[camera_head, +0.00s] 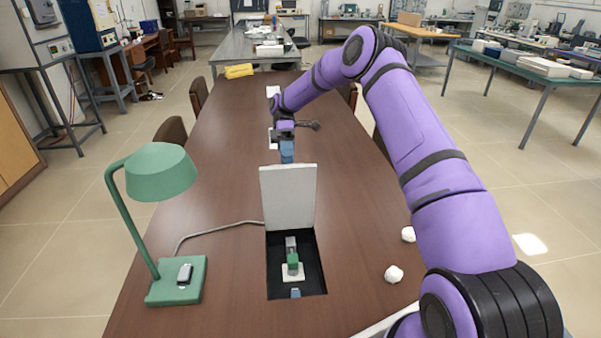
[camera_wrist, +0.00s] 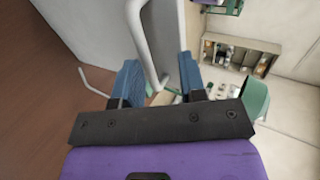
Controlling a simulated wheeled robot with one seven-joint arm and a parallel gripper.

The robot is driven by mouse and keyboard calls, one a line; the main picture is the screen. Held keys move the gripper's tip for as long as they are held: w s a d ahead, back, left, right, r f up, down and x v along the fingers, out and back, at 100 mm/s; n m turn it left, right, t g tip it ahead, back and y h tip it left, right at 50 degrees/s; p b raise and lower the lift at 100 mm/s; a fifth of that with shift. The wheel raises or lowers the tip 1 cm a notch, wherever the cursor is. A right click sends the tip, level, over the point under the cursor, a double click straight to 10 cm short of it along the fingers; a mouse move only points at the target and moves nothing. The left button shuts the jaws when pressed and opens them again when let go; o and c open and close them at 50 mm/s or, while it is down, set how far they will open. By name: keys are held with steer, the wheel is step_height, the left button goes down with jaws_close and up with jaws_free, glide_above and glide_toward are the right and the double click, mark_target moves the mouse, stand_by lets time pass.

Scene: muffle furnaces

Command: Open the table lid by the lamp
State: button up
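The grey-white table lid (camera_head: 288,198) stands upright at the far edge of a dark rectangular opening (camera_head: 313,268) in the brown table. A socket with a green part (camera_head: 293,262) shows inside the opening. The green lamp (camera_head: 160,172) stands to the left. My gripper (camera_head: 286,152) is behind the lid, just above its top edge in the head view. In the wrist view, its blue fingers (camera_wrist: 160,82) are apart, with the pale curved handle (camera_wrist: 143,40) of the lid between them. Gaps show beside the handle, so I see no grip on it.
A grey cable (camera_head: 215,228) runs from the lamp base towards the opening. Two white crumpled lumps (camera_head: 394,273) (camera_head: 408,234) lie on the right of the table. A yellow item (camera_head: 239,71) lies at the far end. Chairs stand along the table's sides. The table left of the opening is mostly clear.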

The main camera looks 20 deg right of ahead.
steer(key=s+a+r, duration=0.1)
steer(key=s, duration=1.1)
steer(key=shift+s+r, duration=0.15)
steer(key=s+r+m+t+h, duration=0.2)
steer(key=s+r+m+t, duration=0.3)
steer(key=r, duration=0.5)
steer(key=s+r+m+t+h, duration=0.1)
steer(key=s+r+m+t, duration=0.15)
steer(key=s+r, duration=0.6)
steer(key=s+r+m+t, duration=0.3)
steer(key=s+r+t, duration=0.1)
steer(key=s, duration=0.4)
steer(key=s+d+r+m+t, duration=0.1)
steer(key=s+r+m+t, duration=0.3)
steer(key=s, duration=0.4)
steer(key=shift+d+t+h, duration=0.15)
steer(key=shift+t+h, duration=0.15)
steer(key=shift+t, duration=0.15)
